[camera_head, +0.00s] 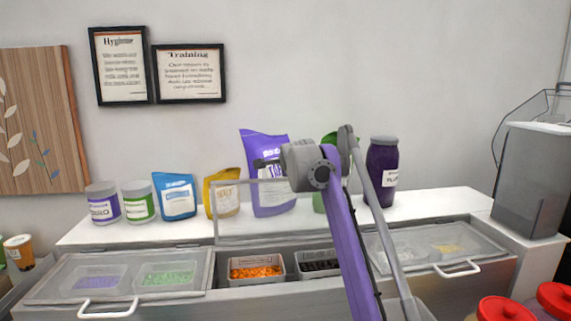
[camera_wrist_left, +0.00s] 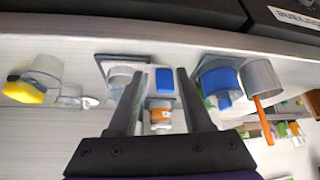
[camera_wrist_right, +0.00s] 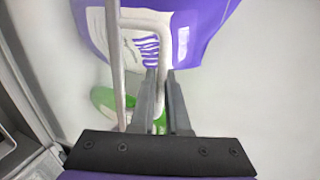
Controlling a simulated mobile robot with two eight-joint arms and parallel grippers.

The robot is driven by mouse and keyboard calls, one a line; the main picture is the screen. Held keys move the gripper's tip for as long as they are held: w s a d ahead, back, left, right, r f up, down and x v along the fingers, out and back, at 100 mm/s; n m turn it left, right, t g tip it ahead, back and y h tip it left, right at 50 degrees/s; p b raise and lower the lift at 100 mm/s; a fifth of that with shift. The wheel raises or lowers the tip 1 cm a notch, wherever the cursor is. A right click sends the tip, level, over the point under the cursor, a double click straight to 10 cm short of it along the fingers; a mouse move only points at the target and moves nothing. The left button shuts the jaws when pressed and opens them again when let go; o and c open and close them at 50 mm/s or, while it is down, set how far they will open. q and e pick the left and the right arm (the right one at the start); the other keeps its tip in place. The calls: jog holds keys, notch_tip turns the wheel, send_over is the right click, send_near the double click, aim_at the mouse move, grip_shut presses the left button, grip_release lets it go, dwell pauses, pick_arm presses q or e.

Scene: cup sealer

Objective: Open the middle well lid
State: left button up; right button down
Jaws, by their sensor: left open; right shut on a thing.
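The middle well lid (camera_head: 250,213) is a clear panel with a pale frame, raised upright at the back of the middle well. The open well shows a tub of orange pieces (camera_head: 256,268) and a tub of dark pieces (camera_head: 319,262). My right gripper (camera_head: 262,163) is at the raised lid's top edge. In the right wrist view its fingers (camera_wrist_right: 162,85) are shut on the lid's white handle (camera_wrist_right: 148,18). My right arm hides part of the lid and well. My left gripper (camera_wrist_left: 160,75) is open and empty, and shows only in the left wrist view.
The left lid (camera_head: 120,278) and right lid (camera_head: 435,246) are down. Pouches and jars, including a purple pouch (camera_head: 262,150) and dark purple jar (camera_head: 382,165), stand on the ledge behind. A grey-sided container (camera_head: 530,180) stands right. Red-lidded jars (camera_head: 505,308) stand at front right.

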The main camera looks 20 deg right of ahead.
jog(key=c, duration=0.9)
grip_release()
jog(key=shift+s, duration=0.15)
jog(key=shift+s+a, duration=0.1)
jog(key=shift+s, duration=0.15)
pick_arm(q)
jog(key=shift+s+f+b, duration=0.45)
jog(key=shift+f, duration=0.2)
jog(key=shift+s+f+b, duration=0.4)
jog(key=shift+f+b, duration=0.05)
jog(key=shift+f, duration=0.2)
pick_arm(e)
jog(key=shift+v, duration=5.05)
jog(key=shift+w+r, duration=0.1)
jog(key=shift+r, duration=0.05)
pick_arm(q)
jog(key=shift+s, duration=0.1)
